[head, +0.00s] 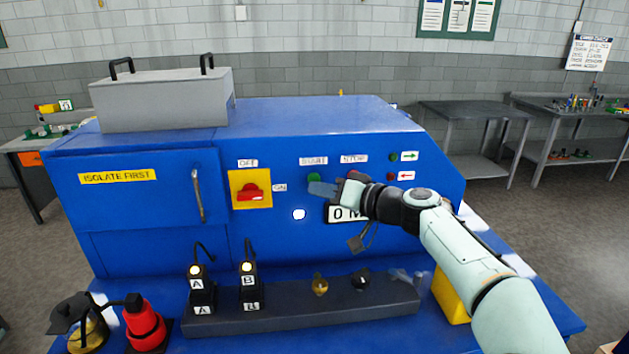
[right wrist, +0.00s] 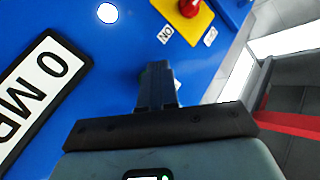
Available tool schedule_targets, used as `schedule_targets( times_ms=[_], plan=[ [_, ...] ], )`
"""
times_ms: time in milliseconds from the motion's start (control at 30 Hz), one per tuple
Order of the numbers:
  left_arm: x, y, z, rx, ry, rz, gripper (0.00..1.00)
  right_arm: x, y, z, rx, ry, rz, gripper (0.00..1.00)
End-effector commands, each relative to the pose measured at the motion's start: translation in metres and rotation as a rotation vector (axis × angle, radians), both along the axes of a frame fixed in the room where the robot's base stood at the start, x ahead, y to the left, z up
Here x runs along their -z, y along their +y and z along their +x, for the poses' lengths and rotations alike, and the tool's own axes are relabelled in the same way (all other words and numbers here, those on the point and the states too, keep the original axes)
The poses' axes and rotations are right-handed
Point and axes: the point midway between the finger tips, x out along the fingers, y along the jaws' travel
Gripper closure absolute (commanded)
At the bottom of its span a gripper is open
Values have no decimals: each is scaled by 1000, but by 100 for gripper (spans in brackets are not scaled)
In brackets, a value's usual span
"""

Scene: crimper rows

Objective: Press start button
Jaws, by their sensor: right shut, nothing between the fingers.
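The green start button (head: 314,177) is on the blue machine's front panel, under the START label (head: 313,161). My right gripper (head: 320,189) is shut and empty. Its fingertips lie just below the start button in the head view and overlap its lower edge; I cannot tell whether they touch it. My left gripper is not in view.
A red rotary switch on a yellow plate (head: 251,189) is left of the start button. A display plate (head: 346,214) is below my right wrist. A dark rack (head: 290,318) with black units A and B stands in front. A grey box (head: 160,105) sits on top.

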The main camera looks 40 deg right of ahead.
Motion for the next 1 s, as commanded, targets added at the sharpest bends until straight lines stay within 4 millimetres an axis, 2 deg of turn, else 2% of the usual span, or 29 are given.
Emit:
schedule_targets(
  times_ms=[300,1000],
  plan=[
    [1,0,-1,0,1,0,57,1,-4,7,-1,1,-1,100],
    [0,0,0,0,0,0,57,0,-6,11,0,0,0,100]
  ],
)
